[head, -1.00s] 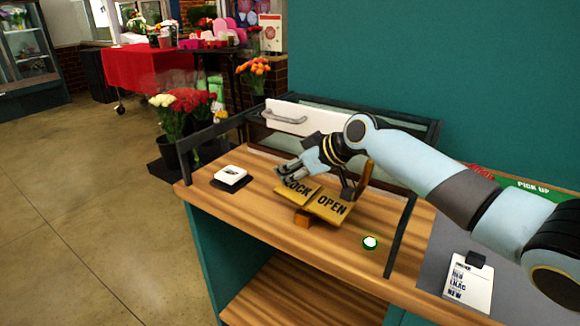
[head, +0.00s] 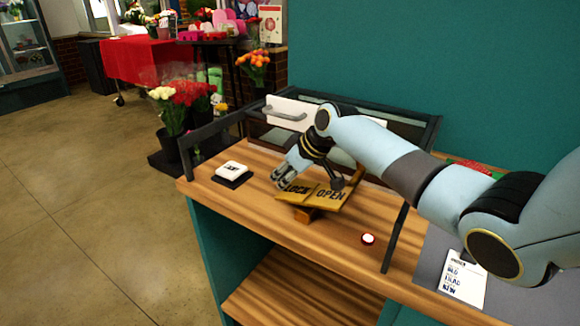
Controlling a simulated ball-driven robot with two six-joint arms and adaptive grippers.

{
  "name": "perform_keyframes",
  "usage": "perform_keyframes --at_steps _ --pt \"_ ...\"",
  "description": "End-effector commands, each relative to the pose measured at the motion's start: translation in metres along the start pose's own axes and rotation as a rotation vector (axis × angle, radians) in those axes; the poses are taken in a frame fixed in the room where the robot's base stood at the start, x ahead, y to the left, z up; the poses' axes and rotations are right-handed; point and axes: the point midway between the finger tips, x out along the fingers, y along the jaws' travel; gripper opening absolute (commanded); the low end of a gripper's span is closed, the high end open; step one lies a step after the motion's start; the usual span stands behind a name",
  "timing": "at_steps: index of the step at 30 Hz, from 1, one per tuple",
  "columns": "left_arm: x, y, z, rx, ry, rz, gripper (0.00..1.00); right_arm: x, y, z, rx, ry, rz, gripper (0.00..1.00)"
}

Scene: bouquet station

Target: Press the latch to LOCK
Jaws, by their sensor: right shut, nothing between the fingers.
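The latch is a yellow rocker plate (head: 318,195) marked LOCK on its left half and OPEN on its right half. It sits on a small wooden block (head: 306,214) on the counter. The LOCK half is now low and the OPEN half is raised. My right gripper (head: 279,183) is shut and empty, its fingertips down at the LOCK half and covering part of the lettering. They look in contact with it. A small round indicator (head: 368,239) in front of the latch shows a red rim. My left gripper is not in view.
A white block on a dark base (head: 232,171) stands left of the latch. Behind it is a dark-framed case with a white handled panel (head: 289,113). A dark post (head: 396,238) stands to the right, near a white card (head: 464,283).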

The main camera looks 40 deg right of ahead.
Motion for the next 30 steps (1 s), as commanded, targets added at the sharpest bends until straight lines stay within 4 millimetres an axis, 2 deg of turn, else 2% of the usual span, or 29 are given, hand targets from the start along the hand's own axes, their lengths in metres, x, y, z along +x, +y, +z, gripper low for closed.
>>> perform_keyframes --at_steps 10,14,21,23,30 --pt "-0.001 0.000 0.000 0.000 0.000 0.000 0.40 0.000 -0.001 0.001 0.001 -0.002 -0.001 0.00" --pt "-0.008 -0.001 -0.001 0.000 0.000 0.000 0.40 -0.006 -0.001 -0.006 0.001 -0.001 0.000 0.00" --pt "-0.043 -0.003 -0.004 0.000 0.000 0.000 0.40 -0.037 -0.001 -0.035 0.005 0.002 0.006 0.00" --pt "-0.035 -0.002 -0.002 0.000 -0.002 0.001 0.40 -0.048 0.000 -0.032 0.001 0.002 0.009 0.00" --pt "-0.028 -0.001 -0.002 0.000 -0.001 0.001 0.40 -0.098 -0.001 -0.035 0.003 0.001 0.008 0.00"
